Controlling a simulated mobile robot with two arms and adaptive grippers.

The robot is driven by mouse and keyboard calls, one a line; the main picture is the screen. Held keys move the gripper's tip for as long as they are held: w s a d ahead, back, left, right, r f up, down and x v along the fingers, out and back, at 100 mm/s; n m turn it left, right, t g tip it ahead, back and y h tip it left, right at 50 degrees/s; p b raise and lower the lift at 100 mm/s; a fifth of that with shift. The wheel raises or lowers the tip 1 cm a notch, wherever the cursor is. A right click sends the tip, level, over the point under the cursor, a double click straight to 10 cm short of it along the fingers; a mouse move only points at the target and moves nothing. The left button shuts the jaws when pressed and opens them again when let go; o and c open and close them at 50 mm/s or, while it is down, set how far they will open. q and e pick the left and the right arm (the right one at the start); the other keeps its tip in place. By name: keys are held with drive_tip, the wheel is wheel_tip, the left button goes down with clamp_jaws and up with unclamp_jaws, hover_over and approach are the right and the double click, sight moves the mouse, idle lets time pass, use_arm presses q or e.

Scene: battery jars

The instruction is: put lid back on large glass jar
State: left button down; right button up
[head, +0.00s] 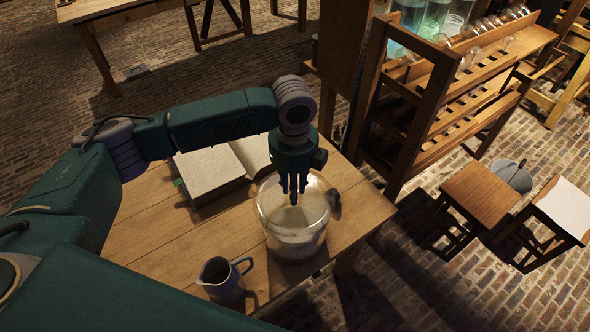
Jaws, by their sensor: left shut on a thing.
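The large glass jar (293,240) stands on the wooden table near its right corner, upright, with a pale, cloudy lower part. My left gripper (293,198) points straight down over the jar's top, its dark fingers close together and shut on what seems to be the lid. The lid is hard to make out, as its glass blends with the jar and the fingers cover its middle. I cannot tell whether it touches the rim. My right gripper is out of view.
An open book (212,172) lies behind the jar. A small jug (221,280) stands front left of it. A small dark object (334,202) lies at its right, close by. A wooden rack (470,75) with glassware and a stool (481,193) stand off the table.

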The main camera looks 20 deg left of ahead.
use_arm(q)
drive_tip(key=m, duration=0.1)
drive_tip(key=w+m+p, duration=0.1)
drive_tip(key=shift+r+m, duration=0.2)
drive_tip(key=shift+m, duration=0.2)
drive_tip(key=shift+w+a+f+m, duration=0.1)
drive_tip(key=shift+f+m, duration=0.05)
drive_tip(key=shift+m, duration=0.25)
drive_tip(key=shift+f+b, duration=0.9)
drive_tip(key=shift+b, duration=0.05)
wheel_tip(320, 180, down, 3)
drive_tip(key=b, duration=0.3)
drive_tip(key=shift+r, duration=0.1)
drive_tip(key=shift+f, duration=0.85)
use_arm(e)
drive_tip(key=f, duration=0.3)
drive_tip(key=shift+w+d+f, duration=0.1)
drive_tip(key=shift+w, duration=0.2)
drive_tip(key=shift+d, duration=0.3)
use_arm(q)
drive_tip(key=shift+p, duration=0.35)
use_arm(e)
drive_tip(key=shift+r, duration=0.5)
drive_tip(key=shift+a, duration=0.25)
